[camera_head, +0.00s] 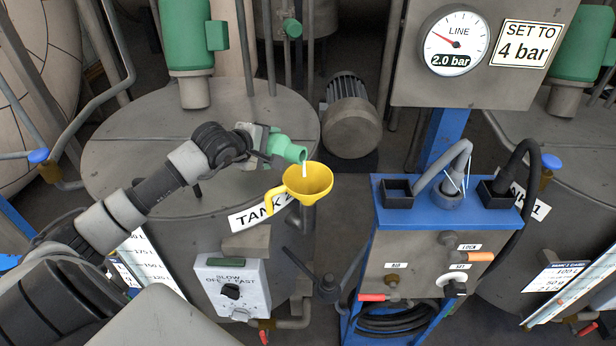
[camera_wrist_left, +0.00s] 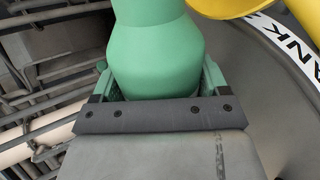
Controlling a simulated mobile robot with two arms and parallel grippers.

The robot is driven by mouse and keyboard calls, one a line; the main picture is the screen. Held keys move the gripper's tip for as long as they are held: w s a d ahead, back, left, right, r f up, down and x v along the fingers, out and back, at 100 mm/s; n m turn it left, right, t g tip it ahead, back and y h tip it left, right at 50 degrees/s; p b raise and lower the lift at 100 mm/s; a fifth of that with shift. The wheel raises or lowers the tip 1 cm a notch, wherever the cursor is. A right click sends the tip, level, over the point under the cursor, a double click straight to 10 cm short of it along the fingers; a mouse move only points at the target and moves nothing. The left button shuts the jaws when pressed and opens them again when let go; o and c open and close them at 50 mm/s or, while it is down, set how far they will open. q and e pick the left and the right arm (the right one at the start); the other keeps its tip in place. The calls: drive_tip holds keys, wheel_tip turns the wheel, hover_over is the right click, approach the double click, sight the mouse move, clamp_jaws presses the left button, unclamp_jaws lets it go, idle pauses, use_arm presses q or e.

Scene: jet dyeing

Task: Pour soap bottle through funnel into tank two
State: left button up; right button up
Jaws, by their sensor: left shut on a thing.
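A green soap bottle (camera_head: 290,149) is tipped over the yellow funnel (camera_head: 310,180), its mouth pointing right and down. A short pale stream shows between the bottle's mouth and the funnel. My left gripper (camera_head: 262,143) is shut on the bottle. In the left wrist view the bottle (camera_wrist_left: 158,50) fills the space between the fingers, and part of the funnel (camera_wrist_left: 225,8) shows at the top right. The funnel stands at the right edge of the large grey tank (camera_head: 130,150), above the label reading "TANK 2" (camera_head: 255,217), partly covered. My right gripper does not show.
A control box (camera_head: 232,288) with a knob hangs on the tank's front. A blue-topped stand (camera_head: 420,215) with sockets and hoses is to the right. A gauge panel (camera_head: 470,60) reading 2.0 bar hangs above it. A motor (camera_head: 349,125) sits behind the funnel.

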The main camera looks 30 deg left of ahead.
use_arm(q)
drive_tip(key=shift+r+m+y+b, duration=0.3)
drive_tip(key=shift+r+y+b, duration=0.1)
drive_tip(key=shift+r, duration=0.1)
idle(0.9)
drive_tip(key=shift+d+m+y+b, duration=0.2)
drive_tip(key=shift+m+y+b, duration=0.25)
drive_tip(key=shift+b, duration=0.85)
drive_tip(key=shift+d+r+m+y+b, duration=0.3)
drive_tip(key=shift+r+m+y+b, duration=0.25)
drive_tip(key=shift+r+y+b, duration=0.15)
idle(1.1)
